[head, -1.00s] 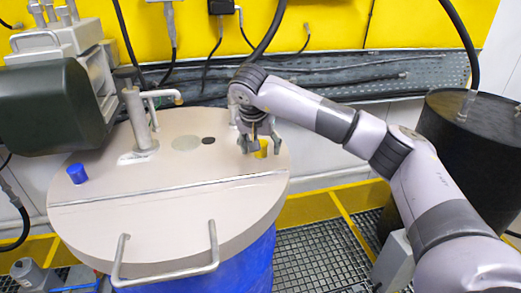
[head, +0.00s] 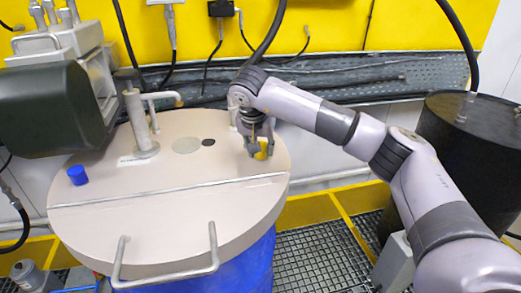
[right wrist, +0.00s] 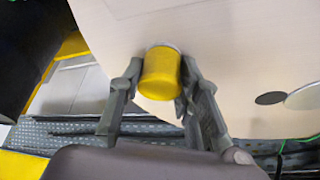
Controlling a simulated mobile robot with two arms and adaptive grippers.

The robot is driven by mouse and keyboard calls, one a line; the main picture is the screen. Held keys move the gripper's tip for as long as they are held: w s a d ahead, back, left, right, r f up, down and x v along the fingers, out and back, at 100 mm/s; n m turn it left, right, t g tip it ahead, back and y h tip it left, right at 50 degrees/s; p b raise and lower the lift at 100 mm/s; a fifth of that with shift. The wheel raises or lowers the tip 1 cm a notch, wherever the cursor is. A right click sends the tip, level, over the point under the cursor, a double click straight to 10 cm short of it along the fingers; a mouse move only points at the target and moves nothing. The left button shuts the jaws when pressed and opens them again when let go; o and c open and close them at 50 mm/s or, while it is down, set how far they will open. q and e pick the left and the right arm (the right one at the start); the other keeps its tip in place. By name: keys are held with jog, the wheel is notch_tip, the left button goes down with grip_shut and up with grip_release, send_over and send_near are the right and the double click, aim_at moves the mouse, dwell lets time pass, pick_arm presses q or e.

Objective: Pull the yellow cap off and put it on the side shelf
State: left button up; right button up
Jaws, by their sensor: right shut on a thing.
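The yellow cap (head: 262,151) stands on the right part of the round beige drum lid (head: 190,225). It also shows in the right wrist view (right wrist: 160,75), between the two fingers. My right gripper (head: 258,150) reaches down over the lid and is shut on the cap, a finger on each side. The cap still sits at the lid surface; whether it has lifted at all I cannot tell. A grey perforated shelf (head: 432,67) runs along the yellow wall behind the lid. My left gripper is not in view.
A blue cap (head: 77,175) stands on the lid's left. A metal pipe fitting (head: 138,120) and a dark green motor housing (head: 50,105) are at the back left. A black drum (head: 470,140) stands at right. Dark cables (head: 330,80) lie along the shelf.

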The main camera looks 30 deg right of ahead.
aim_at(261, 144)
grip_shut()
jog(key=shift+r, duration=0.1)
jog(key=shift+r+p, duration=2.05)
jog(key=shift+r, duration=0.6)
jog(key=shift+a, duration=0.1)
